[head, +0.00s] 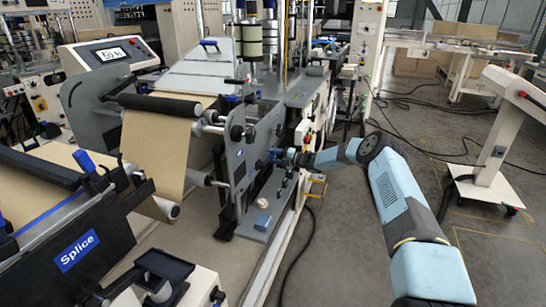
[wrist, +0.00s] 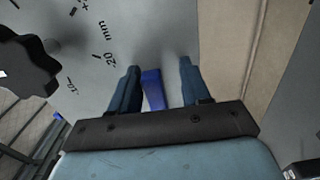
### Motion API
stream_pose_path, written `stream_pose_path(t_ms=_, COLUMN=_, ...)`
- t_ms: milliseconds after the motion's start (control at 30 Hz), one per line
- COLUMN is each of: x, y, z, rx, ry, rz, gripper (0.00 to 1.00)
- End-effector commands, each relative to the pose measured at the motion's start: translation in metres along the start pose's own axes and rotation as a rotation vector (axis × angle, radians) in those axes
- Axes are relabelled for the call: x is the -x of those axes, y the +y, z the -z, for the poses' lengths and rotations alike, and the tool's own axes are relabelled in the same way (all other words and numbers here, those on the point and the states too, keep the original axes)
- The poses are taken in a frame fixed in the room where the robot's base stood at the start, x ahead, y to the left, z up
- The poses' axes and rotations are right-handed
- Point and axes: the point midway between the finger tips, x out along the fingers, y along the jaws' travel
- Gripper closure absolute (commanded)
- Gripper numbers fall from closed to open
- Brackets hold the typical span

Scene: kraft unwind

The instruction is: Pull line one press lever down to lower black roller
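A blue lever (wrist: 152,88) shows in the wrist view between the two fingers of my gripper (wrist: 160,66). It lies close to the left finger, with a clear gap to the right finger. My gripper is open around it. In the head view my gripper (head: 279,155) is at the grey side plate of the middle machine, and the lever is too small to make out clearly there. A black roller (head: 160,104) lies across the brown paper web (head: 155,145) on that machine. I cannot tell whether it touches the web.
A black knob (wrist: 25,65) and a printed mm scale are on the plate left of my gripper. A splice unit (head: 80,250) stands at the front left, and a display panel (head: 110,54) behind it. A white wheeled stand (head: 490,140) is on the right. Floor around my arm is open.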

Motion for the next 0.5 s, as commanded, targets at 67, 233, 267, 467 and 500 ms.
stream_pose_path(t_ms=67, x=-0.001, y=0.001, z=0.0, rx=0.001, ry=0.001, rz=-0.001, gripper=0.53)
stream_pose_path(t_ms=233, x=0.001, y=0.002, z=0.0, rx=0.002, ry=0.002, rz=-0.003, gripper=0.53)
stream_pose_path(t_ms=267, x=0.003, y=0.003, z=0.0, rx=0.002, ry=0.002, rz=-0.003, gripper=0.53)
stream_pose_path(t_ms=467, x=0.03, y=0.003, z=-0.001, rx=0.002, ry=0.001, rz=-0.003, gripper=0.53)
stream_pose_path(t_ms=500, x=0.038, y=0.002, z=-0.001, rx=0.001, ry=0.0, rz=-0.002, gripper=0.53)
